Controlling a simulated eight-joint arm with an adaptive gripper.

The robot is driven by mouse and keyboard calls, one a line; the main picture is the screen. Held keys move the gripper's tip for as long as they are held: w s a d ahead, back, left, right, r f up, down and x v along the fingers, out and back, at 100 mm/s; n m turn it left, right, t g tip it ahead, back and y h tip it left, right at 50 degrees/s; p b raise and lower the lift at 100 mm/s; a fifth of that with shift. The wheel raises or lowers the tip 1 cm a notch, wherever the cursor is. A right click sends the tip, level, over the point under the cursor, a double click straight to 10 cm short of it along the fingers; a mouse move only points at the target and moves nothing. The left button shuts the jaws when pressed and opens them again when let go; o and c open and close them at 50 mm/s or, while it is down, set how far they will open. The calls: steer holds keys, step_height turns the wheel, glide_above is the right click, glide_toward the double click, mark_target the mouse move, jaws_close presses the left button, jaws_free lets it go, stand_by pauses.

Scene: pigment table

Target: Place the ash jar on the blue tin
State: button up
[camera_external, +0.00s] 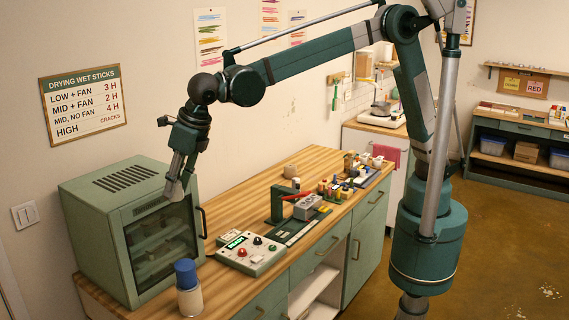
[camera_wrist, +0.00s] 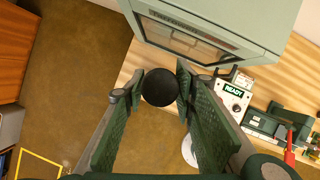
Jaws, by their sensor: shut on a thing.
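My gripper (camera_external: 174,190) hangs high in front of the drying cabinet, fingers pointing down. It is shut on a small round thing, likely the ash jar. This shows as a dark disc (camera_wrist: 160,87) between the fingertips in the wrist view; in the outside view its outline blends with the pale fingertips. A blue cylinder (camera_external: 186,272), likely the blue tin, sits on top of a pale cylinder (camera_external: 190,300) at the counter's near left end. I cannot tell whether these two are one piece. The gripper is above and apart from them.
The green cabinet (camera_external: 130,235) stands close behind the gripper. A control box (camera_external: 252,253) with a READY display (camera_wrist: 235,95) lies to the right, beside a green stand (camera_external: 283,203) and several small jars. Bare wood (camera_external: 225,285) shows in front of the box.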

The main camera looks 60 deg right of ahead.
step_height(320, 180, down, 11)
steer(key=s+a, duration=0.1)
steer(key=shift+s+a, duration=0.3)
steer(key=shift+s, duration=0.05)
steer(key=shift+f, duration=0.15)
glide_toward(179, 263)
steer(key=shift+w+a, duration=0.4)
steer(key=shift+w, duration=0.45)
steer(key=shift+f, duration=0.1)
steer(key=shift+f+p, duration=0.35)
steer(key=shift+f, duration=1.45)
steer(key=shift+f, duration=0.2)
steer(key=o, duration=1)
steer(key=shift+c, duration=0.2)
